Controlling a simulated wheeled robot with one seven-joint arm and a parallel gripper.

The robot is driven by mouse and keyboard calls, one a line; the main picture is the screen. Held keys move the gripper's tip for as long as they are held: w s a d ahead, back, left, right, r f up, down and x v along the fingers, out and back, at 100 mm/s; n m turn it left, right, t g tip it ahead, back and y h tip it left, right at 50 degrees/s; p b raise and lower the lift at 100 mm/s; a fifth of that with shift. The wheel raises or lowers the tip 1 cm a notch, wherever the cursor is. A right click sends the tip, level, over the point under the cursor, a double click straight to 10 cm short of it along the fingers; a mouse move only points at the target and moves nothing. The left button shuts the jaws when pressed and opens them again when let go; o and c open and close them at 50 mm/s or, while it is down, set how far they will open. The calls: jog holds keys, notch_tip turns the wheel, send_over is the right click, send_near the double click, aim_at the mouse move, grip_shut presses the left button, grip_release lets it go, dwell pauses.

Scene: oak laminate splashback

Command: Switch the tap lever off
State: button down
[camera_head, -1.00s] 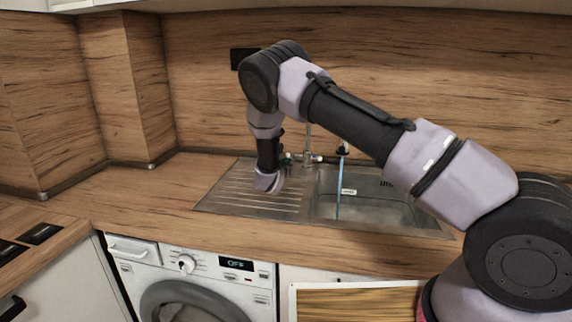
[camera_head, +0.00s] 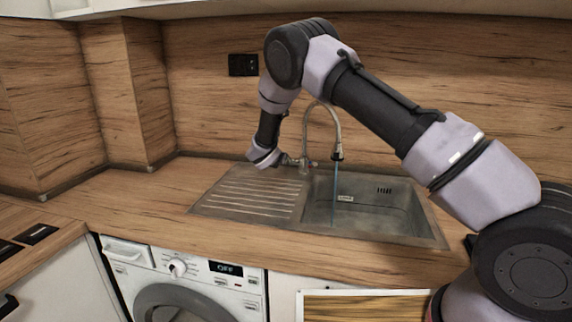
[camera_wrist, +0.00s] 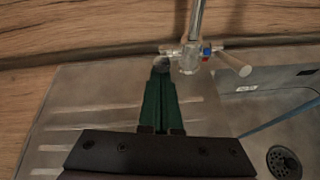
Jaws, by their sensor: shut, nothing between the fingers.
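The tap (camera_head: 305,164) stands behind the sink with a tall curved spout, and a blue water stream (camera_head: 335,192) runs from it into the basin. In the wrist view the tap body (camera_wrist: 190,60) has a pale handle (camera_wrist: 232,62) sticking out to the right and a short stub to the left. My gripper (camera_wrist: 161,72) has green fingers closed together and empty. Their tips are at the left side of the tap, by the stub's rounded end; I cannot tell whether they touch. In the head view my gripper (camera_head: 280,160) is left of the tap, its fingers hardly visible.
The steel sink (camera_head: 440,238) has a ribbed drainboard (camera_head: 245,195) on the left and a basin on the right. The wooden splashback (camera_head: 210,110) rises close behind the tap. A socket (camera_head: 243,65) is on it. The worktop left of the sink is clear.

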jog(key=w+r+g, duration=0.2)
jog(key=shift+d+r+g+y, duration=0.15)
jog(key=shift+r+g+y, duration=0.15)
jog(key=shift+r, duration=0.05)
jog(key=shift+w+d+r, duration=0.25)
jog(key=shift+w+r, duration=0.65)
jog(key=shift+w, duration=0.05)
jog(key=shift+w+r, duration=0.1)
jog(key=shift+r, duration=0.05)
